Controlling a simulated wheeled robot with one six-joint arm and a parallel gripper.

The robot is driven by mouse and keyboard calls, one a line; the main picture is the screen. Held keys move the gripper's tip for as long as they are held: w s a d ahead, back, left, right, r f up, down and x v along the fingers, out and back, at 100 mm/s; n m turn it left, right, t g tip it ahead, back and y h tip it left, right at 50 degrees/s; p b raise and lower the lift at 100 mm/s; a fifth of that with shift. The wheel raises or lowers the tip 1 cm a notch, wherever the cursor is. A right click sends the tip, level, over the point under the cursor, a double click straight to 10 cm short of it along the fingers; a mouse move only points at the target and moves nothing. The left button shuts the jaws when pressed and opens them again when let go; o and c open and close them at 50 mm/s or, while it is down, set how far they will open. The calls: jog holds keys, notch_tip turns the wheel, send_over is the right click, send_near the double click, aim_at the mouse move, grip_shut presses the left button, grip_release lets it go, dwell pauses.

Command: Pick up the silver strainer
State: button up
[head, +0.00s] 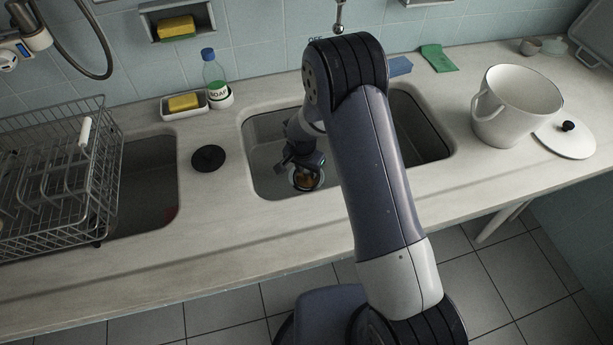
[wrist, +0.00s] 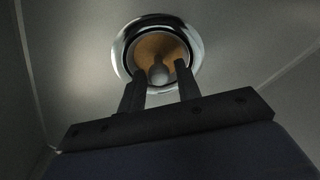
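The silver strainer (head: 298,185) sits low in the right sink basin, at its bottom as far as I can see. It is a round shiny rim with a brownish-orange inside. In the wrist view the strainer (wrist: 122,48) shows ahead of my fingers, with a small grey knob (wrist: 160,73) at its centre. My gripper (wrist: 160,82) is open, its two dark fingers apart, with the knob appearing between their tips. I cannot tell whether the fingers touch it. In the head view my gripper (head: 304,165) is down inside the basin, just above the strainer and partly covering it.
The basin walls (head: 262,150) surround my gripper. A black round plug (head: 208,158) lies on the counter left of the basin. A wire dish rack (head: 60,180) stands at the left, a soap bottle (head: 216,80) behind. A white pot (head: 515,105) and lid (head: 565,140) are at the right.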

jog(key=shift+f, duration=0.55)
jog(key=shift+c, duration=0.2)
grip_shut()
jog(key=shift+r, duration=0.15)
